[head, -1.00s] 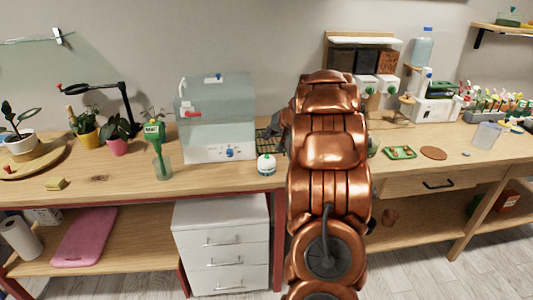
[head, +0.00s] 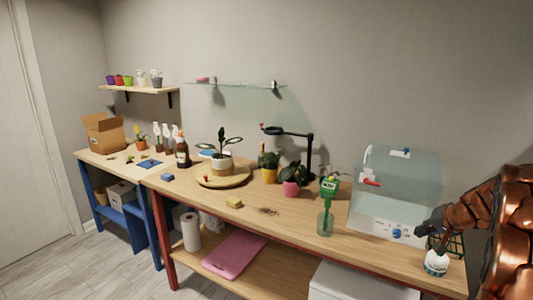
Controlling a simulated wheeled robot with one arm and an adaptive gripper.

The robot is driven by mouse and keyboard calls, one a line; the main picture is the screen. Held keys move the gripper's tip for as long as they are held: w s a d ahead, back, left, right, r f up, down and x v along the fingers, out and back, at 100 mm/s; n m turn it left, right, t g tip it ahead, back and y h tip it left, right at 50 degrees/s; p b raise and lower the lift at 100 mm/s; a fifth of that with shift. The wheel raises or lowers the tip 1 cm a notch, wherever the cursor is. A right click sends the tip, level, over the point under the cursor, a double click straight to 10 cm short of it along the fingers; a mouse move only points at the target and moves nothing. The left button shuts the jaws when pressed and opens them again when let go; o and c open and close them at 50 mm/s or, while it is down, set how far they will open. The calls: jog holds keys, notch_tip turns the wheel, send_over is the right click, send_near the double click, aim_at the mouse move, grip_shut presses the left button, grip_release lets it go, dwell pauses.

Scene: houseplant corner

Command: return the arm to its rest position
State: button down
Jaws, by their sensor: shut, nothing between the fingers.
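My copper arm stands at the right edge of the head view, partly cut off by the frame. My gripper (head: 420,231) is at its left end, dark and pointing left, in front of the lower right part of the clear glass-walled box (head: 398,187). It looks shut and holds nothing. A small white and green jar (head: 436,262) stands on the wooden bench (head: 290,222) just below and to the right of the gripper. I cannot tell how far apart they are.
A green bottle (head: 326,220) stands left of the box. Potted plants, a round wooden tray (head: 240,179) and a black lamp (head: 309,155) are farther left. A cardboard box (head: 105,134) stands far left.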

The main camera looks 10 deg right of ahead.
jog(key=s+a+n+g+y, duration=0.15)
jog(key=s+a, duration=0.35)
jog(key=a, duration=0.5)
jog(key=s+a+n+g, duration=0.1)
jog(key=s+a+g, duration=0.1)
jog(key=s+a, duration=0.5)
jog(key=s+a+n+g, duration=0.2)
jog(key=s+a, duration=0.1)
jog(key=a, duration=0.9)
jog(key=s+a+f+n+g+h, duration=0.1)
jog(key=s+a+g, duration=0.1)
jog(key=s, duration=0.9)
jog(key=s+a+f+n+g+h, duration=0.1)
jog(key=s+a+f+n+g, duration=0.1)
jog(key=s, duration=1)
jog(key=shift+a+f+h, duration=0.15)
jog(key=shift+a+h, duration=0.2)
jog(key=shift+a, duration=0.25)
jog(key=shift+d, duration=0.1)
